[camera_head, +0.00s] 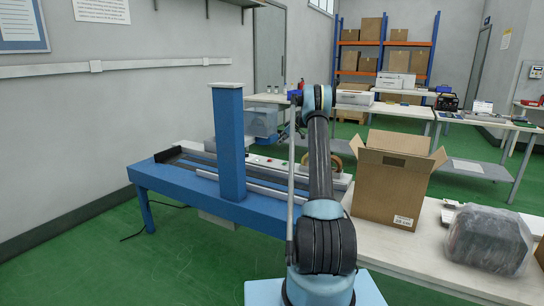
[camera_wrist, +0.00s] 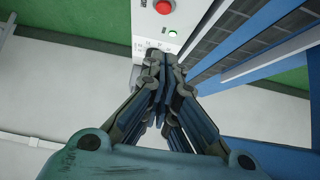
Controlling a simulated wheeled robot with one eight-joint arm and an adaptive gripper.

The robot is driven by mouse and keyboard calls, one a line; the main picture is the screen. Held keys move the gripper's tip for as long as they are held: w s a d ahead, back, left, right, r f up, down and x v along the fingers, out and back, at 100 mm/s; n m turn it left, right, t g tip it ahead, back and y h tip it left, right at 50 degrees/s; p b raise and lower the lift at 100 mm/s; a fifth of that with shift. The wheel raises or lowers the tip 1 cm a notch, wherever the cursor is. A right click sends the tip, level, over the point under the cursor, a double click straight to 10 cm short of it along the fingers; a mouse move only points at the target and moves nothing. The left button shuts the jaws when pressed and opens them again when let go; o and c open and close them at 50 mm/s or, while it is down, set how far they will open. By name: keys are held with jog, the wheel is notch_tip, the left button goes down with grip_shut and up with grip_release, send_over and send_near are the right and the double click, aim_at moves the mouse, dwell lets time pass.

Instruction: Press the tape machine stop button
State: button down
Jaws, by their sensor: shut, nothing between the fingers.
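The tape machine (camera_head: 175,184) is a long blue bench with rails and a tall blue column (camera_head: 228,145). A pale control strip (camera_head: 272,164) runs along it behind the column, with small coloured spots on it. In the wrist view, a round red button (camera_wrist: 165,7) sits on the white panel (camera_wrist: 146,22) at the top edge, partly cut off. My gripper (camera_wrist: 163,66) is shut and empty. Its fingertips overlap the panel's printed lower end in the picture, below the red button. I cannot tell how far above the panel they are.
An open cardboard box (camera_head: 391,186) and a wrapped dark bundle (camera_head: 487,239) stand on the right-hand table. Dark rollers (camera_wrist: 222,35) and a blue rail run beside the panel. Shelves with boxes (camera_head: 371,57) stand at the back. Green floor is open at front left.

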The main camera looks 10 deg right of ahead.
jog(key=shift+w+d, duration=0.15)
jog(key=shift+d, duration=0.1)
send_over(270, 160)
jog(key=f, duration=0.6)
jog(key=shift+w+d+f, duration=0.1)
jog(key=shift+d+f, duration=0.2)
jog(key=shift+f, duration=0.05)
notch_tip(270, 160, down, 3)
jog(key=shift+w+a+f, duration=0.1)
jog(key=shift+f, duration=0.55)
jog(key=shift+f, duration=0.1)
